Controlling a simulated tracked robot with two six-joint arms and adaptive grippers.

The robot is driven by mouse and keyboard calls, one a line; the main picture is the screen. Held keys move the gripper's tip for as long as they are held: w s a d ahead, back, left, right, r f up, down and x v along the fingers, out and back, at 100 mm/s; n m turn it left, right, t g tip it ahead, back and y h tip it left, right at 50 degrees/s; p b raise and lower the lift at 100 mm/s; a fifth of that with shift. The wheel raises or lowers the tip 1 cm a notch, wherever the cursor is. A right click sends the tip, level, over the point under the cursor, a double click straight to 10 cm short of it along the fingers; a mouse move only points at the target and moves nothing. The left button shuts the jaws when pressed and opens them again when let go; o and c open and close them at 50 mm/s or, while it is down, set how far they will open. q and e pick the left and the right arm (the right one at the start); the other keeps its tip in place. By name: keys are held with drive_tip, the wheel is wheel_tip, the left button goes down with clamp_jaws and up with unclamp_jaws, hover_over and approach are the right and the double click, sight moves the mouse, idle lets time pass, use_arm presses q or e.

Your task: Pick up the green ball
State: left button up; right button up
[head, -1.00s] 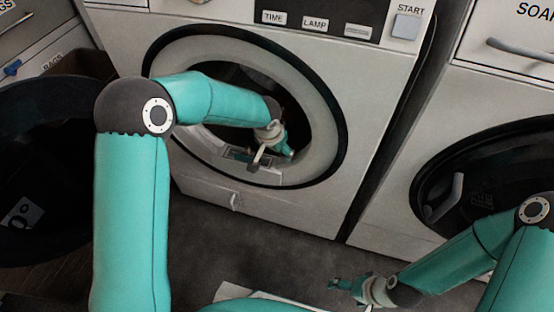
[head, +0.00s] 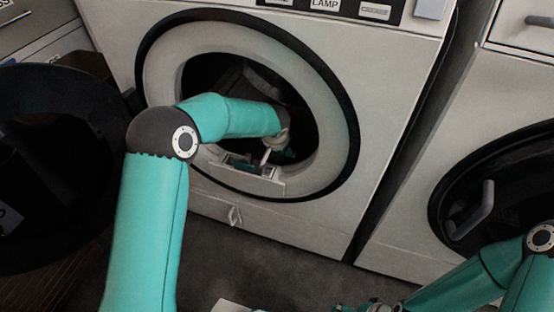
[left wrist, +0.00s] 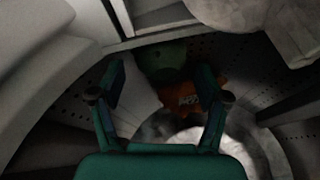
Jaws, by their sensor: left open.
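The green ball (left wrist: 165,60) shows dimly in the left wrist view, inside the perforated drum. It lies ahead of my left gripper (left wrist: 161,80), whose two fingers are spread open with nothing held between them. An orange item with dark lettering (left wrist: 188,98) lies right beside the ball, nearer to me. In the head view my left gripper (head: 276,152) is inside the round opening of the washing machine (head: 350,165), and the ball cannot be seen there. My right gripper (head: 362,307) is cut off at the bottom edge, so its fingers cannot be judged.
The pale door ring (head: 165,70) surrounds my left arm closely. Pale crumpled cloth (left wrist: 245,140) lies in the drum at lower right in the wrist view. A second machine with a dark round door (head: 500,195) stands at right. A dark round door (head: 60,120) is at left.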

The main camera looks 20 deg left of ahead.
sight(278, 156)
use_arm(q)
drive_tip(key=b+x, duration=0.2)
drive_tip(key=x, duration=0.2)
drive_tip(key=shift+s+f, duration=0.15)
drive_tip(key=shift+f, duration=0.3)
drive_tip(key=c, duration=0.9)
drive_tip(key=shift+r, duration=0.1)
drive_tip(key=shift+c, duration=0.2)
drive_tip(key=shift+r, duration=0.1)
